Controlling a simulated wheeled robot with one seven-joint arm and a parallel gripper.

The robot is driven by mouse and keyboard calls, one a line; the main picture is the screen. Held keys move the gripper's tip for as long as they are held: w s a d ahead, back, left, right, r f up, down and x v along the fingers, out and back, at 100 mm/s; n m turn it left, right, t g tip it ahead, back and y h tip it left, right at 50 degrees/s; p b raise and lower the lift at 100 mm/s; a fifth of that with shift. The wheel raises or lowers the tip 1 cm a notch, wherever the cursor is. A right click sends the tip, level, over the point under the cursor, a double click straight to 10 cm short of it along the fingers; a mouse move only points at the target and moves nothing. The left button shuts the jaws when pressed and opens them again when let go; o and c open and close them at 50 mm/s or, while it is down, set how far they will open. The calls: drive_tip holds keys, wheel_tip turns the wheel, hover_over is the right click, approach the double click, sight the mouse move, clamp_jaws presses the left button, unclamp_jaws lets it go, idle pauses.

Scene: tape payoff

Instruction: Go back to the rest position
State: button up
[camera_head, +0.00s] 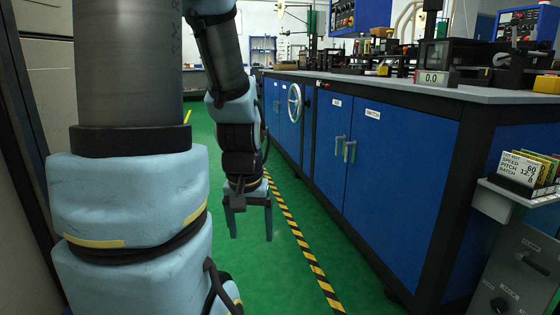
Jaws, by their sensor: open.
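My gripper (251,218) hangs from my arm near the middle of the view, pointing down over the green floor. Its two fingers are apart and the space between them is empty. My arm fills much of the left side and hides what is behind it. The gripper is left of the blue workbench (390,150) and apart from it.
Yellow-black floor tape (305,255) runs along the bench. The bench front has a handwheel (295,103) and door handles. At right are a label card holder (525,172) and a grey box (520,265). Green floor (200,135) is clear behind my arm.

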wheel_tip(320, 180, up, 36)
drive_tip(key=s+p, duration=0.1)
drive_tip(key=p, duration=3.5)
drive_tip(key=shift+a, duration=0.2)
drive_tip(key=shift+r, duration=0.1)
